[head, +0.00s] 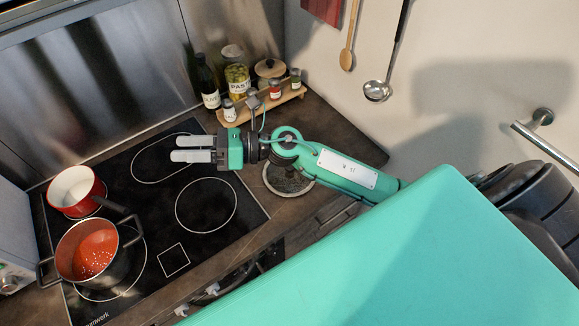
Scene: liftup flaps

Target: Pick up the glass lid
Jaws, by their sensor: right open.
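The round glass lid (286,184) with a pale rim lies on the dark countertop, to the right of the cooktop. My right forearm covers its upper part from this view, and I cannot see its knob clearly. My right gripper (177,149) is above the cooktop, left of the lid and apart from it. Its two pale fingers point left, with a narrow gap and nothing between them. My left gripper is not in view.
A pot with red soup (93,255) and a red saucepan (75,188) stand on the cooktop's left side. A wooden rack (262,108) with jars and a dark bottle (206,84) stand at the back. A ladle (377,91) hangs on the wall. The cooktop's middle is clear.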

